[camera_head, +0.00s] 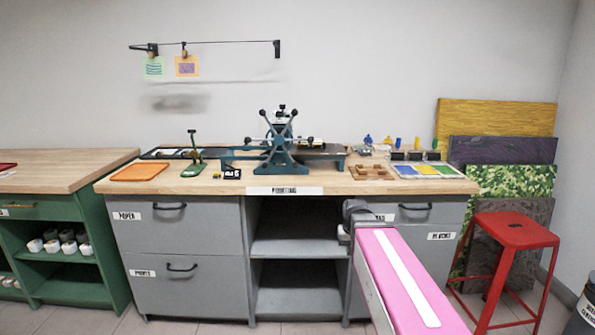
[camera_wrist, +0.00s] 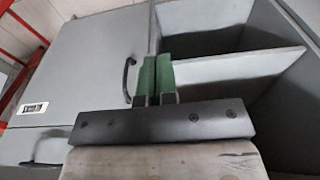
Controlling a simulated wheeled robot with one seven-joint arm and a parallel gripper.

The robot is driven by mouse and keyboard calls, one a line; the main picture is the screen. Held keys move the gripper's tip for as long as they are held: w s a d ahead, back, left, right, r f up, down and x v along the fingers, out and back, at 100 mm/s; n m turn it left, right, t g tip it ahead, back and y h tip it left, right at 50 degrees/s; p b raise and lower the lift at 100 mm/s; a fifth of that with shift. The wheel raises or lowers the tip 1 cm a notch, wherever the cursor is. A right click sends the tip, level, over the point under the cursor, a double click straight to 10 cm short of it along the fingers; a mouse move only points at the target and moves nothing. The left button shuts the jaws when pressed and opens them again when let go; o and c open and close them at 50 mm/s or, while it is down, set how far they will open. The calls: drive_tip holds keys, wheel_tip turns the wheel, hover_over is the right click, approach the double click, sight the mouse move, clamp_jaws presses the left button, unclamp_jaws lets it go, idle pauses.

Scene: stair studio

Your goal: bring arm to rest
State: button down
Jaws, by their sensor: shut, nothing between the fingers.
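My arm shows in the head view as a pink link with a white stripe, reaching forward from the lower right toward the grey cabinet (camera_head: 180,236). Its dark end stands before the right-hand drawers, below the worktop's front edge. In the wrist view my gripper (camera_wrist: 156,62) shows two green-padded fingers close together, shut and empty. Beyond them are a grey cabinet front with a black handle (camera_wrist: 129,80) and open shelves (camera_wrist: 232,72). The fingers' far tips are hard to make out in the head view.
The wooden worktop (camera_head: 330,186) carries a blue-green press (camera_head: 280,150), an orange tray (camera_head: 139,172) and a paint palette (camera_head: 428,171). A red stool (camera_head: 513,232) stands right of my arm. A green cabinet (camera_head: 75,206) is at left.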

drive_tip(key=s+f+g, duration=0.1)
drive_tip(key=s+f, duration=0.9)
drive_tip(key=f, duration=0.1)
